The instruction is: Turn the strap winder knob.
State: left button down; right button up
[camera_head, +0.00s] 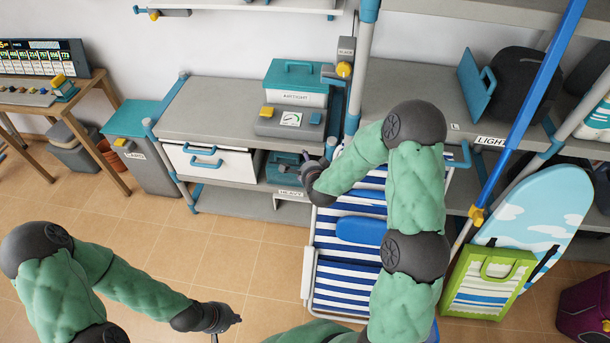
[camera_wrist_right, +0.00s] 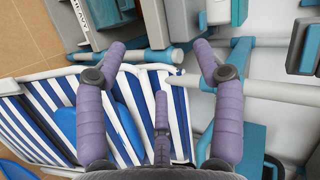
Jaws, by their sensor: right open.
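A yellow knob (camera_head: 344,69) sits on the shelf post, below a small grey tag whose lettering is too small to read surely. I cannot tell for certain that it is the strap winder knob. My right gripper (camera_head: 302,168) is well below it, near the lower shelf and the striped deck chair. In the right wrist view its purple fingers (camera_wrist_right: 160,48) are spread apart with nothing between them. No knob is recognisable in that view. My left gripper (camera_head: 232,321) is low over the tiled floor, too small to tell its fingers.
A grey scale-like device (camera_head: 290,121) with yellow parts and a teal-lidded case (camera_head: 296,83) stand on the counter. A blue-striped deck chair (camera_head: 345,262) leans below. A long blue bar (camera_head: 533,98) crosses the right shelves. The floor (camera_head: 160,235) at left is clear.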

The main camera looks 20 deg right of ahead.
jog(key=shift+s+a+f+n+g+y, duration=0.15)
jog(key=shift+s+a+f+n+g, duration=0.2)
jog(key=shift+f, duration=0.35)
jog(key=shift+s+a+f+n+g+y, duration=0.15)
jog(key=shift+s+a+f+n, duration=0.2)
jog(key=shift+s+a+f, duration=0.3)
jog(key=shift+w+d, duration=0.1)
